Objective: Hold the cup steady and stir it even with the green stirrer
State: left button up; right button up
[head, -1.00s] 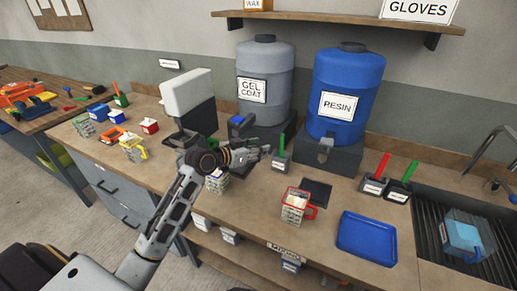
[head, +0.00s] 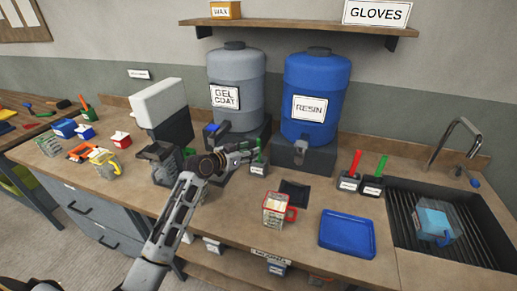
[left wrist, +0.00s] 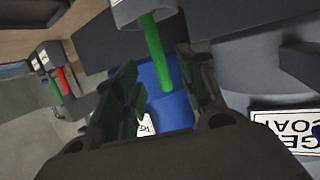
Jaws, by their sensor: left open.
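A green stirrer (head: 261,157) stands upright in a small grey labelled holder (head: 258,170) before the drums. My left gripper (head: 247,150) is open at this stirrer. In the left wrist view the stirrer's green handle (left wrist: 157,55) lies between the spread fingers of my left gripper (left wrist: 165,95); I cannot tell whether they touch it. A clear cup with a red rim and handle (head: 274,211) stands on the bench with pale contents. Another green stirrer (head: 379,167) stands in a holder farther right. My right gripper is not in view.
The grey gel coat drum (head: 237,78) and blue resin drum (head: 318,85) stand behind. A dark square pad (head: 295,192) and blue tray (head: 347,233) lie near the cup. A red stirrer (head: 355,163) and the sink (head: 405,215) are at right. A yellow-handled cup (head: 105,164) is left.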

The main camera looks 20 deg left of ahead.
aim_at(259, 159)
pick_arm(q)
jog(key=x, duration=0.3)
jog(key=shift+w+d, duration=0.1)
jog(key=shift+w, duration=0.1)
jog(key=shift+p+x, duration=0.3)
jog(key=shift+x, duration=1.3)
jog(key=shift+c, duration=0.2)
grip_shut()
